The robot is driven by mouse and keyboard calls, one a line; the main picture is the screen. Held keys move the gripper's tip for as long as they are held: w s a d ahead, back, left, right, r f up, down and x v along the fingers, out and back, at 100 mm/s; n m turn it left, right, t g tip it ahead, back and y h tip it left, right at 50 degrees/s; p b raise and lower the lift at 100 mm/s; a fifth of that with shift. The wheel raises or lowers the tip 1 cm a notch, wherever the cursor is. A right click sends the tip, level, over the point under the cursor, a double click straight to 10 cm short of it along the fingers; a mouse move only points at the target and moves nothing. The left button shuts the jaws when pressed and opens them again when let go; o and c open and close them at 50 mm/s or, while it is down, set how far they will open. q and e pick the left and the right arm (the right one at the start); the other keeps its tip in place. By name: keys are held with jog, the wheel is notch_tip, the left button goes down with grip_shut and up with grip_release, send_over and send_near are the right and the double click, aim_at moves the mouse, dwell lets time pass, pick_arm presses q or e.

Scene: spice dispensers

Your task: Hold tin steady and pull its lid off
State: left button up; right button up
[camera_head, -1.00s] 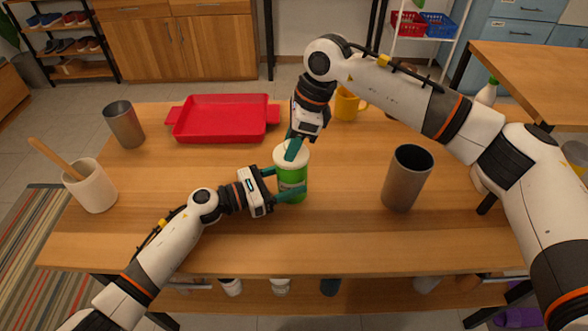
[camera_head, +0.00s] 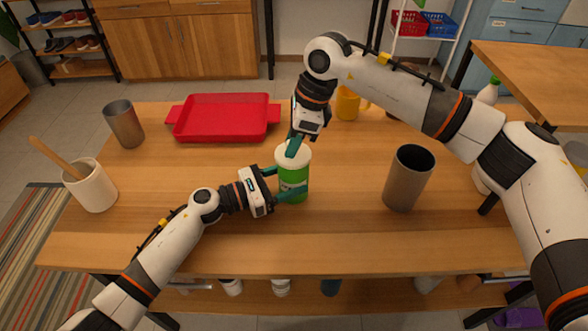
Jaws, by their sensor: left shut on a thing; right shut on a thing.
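A green tin (camera_head: 294,178) stands upright near the middle of the wooden table. Its white lid (camera_head: 301,157) sits on top of it. My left gripper (camera_head: 284,186) is shut around the tin's body from the left, with teal fingers on either side. My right gripper (camera_head: 293,147) comes down from above and is shut on the lid. Its fingers cover part of the lid's top and far rim. I cannot tell whether there is a gap between lid and tin.
A red tray (camera_head: 222,118) lies behind to the left. A metal cup (camera_head: 124,125) and a white crock with a wooden spoon (camera_head: 92,189) stand at the left. A tall metal tumbler (camera_head: 408,180) stands to the right. A yellow mug (camera_head: 347,104) is behind. The front table strip is clear.

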pick_arm(q)
jog(key=shift+s+d, duration=0.1)
jog(key=shift+d, duration=0.1)
pick_arm(e)
jog(key=shift+d+r, duration=0.15)
jog(key=shift+r, duration=0.25)
pick_arm(q)
jog(key=shift+a+f, duration=0.15)
jog(key=shift+a, duration=0.05)
pick_arm(e)
jog(key=shift+r, duration=3.4)
pick_arm(q)
jog(key=o, duration=0.9)
jog(key=shift+o, duration=0.2)
